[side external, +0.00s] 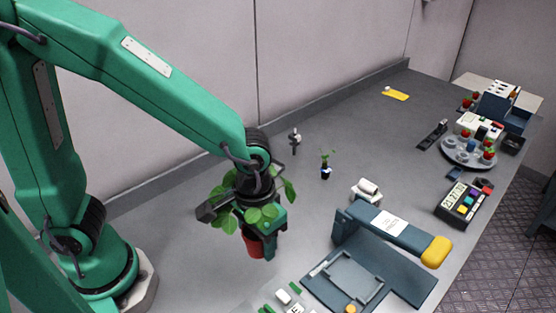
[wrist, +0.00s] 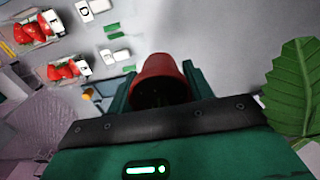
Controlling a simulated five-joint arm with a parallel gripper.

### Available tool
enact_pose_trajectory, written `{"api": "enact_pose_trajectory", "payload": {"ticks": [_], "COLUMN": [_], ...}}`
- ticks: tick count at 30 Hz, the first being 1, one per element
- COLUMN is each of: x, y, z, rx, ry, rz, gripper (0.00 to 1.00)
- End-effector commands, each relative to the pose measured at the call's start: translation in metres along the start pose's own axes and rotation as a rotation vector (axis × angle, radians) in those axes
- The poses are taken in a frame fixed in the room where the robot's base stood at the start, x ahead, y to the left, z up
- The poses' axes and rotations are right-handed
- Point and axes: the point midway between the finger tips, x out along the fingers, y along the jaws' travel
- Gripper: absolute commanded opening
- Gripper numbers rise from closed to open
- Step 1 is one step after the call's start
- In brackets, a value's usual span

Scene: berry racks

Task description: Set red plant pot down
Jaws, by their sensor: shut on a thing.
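The red plant pot (side external: 253,246) hangs in my gripper (side external: 262,240), above the grey bench in the side view. Green leaves (side external: 228,194) spread around the gripper and hide part of it. In the wrist view the pot (wrist: 161,80) sits between the two green fingers of my gripper (wrist: 160,92), with its dark inside showing. One large leaf (wrist: 296,88) shows at the right edge of the wrist view. I cannot tell exactly how far the pot is above the bench.
A dark blue press-like device with a yellow-ended handle (side external: 436,251) stands right of the gripper. A small potted plant (side external: 326,172) is behind. Clear trays of strawberries (wrist: 33,33) lie at upper left in the wrist view. Bare bench (side external: 190,270) lies left of the pot.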

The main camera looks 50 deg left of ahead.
Motion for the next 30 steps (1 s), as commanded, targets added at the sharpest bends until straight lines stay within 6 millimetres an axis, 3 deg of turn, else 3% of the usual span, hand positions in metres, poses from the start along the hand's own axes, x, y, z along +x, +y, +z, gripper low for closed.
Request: {"api": "enact_pose_trajectory", "payload": {"ticks": [15, 30], "x": [0.045, 0.058], "y": [-0.048, -0.055], "z": [-0.059, -0.067], "rx": [-0.003, 0.001], "ry": [-0.001, -0.001], "rz": [0.0, 0.0], "gripper": [0.27, 0.27]}}
